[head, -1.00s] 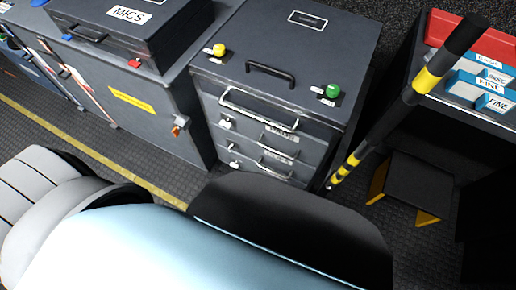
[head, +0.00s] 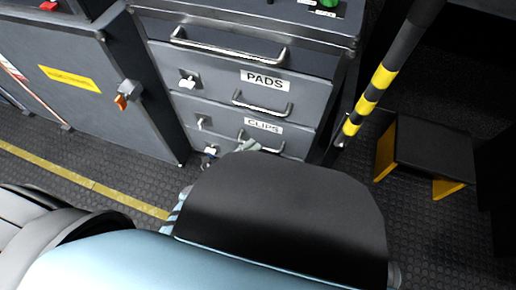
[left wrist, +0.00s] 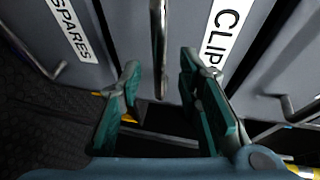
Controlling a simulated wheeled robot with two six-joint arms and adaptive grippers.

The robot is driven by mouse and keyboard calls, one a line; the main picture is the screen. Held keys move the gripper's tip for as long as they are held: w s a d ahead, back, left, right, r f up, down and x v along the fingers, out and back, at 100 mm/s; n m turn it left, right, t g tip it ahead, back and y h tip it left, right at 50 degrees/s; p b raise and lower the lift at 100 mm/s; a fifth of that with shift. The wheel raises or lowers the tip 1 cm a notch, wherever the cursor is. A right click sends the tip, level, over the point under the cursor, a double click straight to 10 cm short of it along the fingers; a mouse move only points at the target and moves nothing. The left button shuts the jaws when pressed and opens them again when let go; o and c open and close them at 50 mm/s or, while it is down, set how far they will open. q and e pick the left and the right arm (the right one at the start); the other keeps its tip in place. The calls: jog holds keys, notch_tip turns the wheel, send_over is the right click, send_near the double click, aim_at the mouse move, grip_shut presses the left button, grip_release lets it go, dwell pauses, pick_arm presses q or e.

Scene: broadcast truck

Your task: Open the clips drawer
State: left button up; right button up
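The clips drawer (head: 225,128) is in the grey cabinet in the head view, below the PADS drawer. Its front looks flush, so it appears shut. Its white CLIPS label also shows in the left wrist view (left wrist: 226,28). Its metal bar handle (left wrist: 158,45) runs below the label, on the SPARES side. My left gripper (left wrist: 160,68) is open, with one green finger on each side of the handle's line. I cannot tell whether either finger touches the bar. In the head view only a fingertip (head: 249,145) shows; my dark arm link hides the rest. My right gripper is out of view.
The PADS drawer (head: 218,88) and its handle (head: 262,103) sit above. The SPARES drawer label (left wrist: 70,28) is beside the handle in the wrist view. A black-and-yellow pole (head: 370,95) and small stool (head: 432,150) stand right. A cabinet with an orange latch (head: 123,101) stands left.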

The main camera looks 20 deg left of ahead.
pick_arm(q)
jog(key=x, duration=0.3)
jog(key=shift+w+d+f+b, duration=0.1)
jog(key=shift+w+d+b, duration=0.05)
jog(key=shift+w+b, duration=0.25)
grip_shut()
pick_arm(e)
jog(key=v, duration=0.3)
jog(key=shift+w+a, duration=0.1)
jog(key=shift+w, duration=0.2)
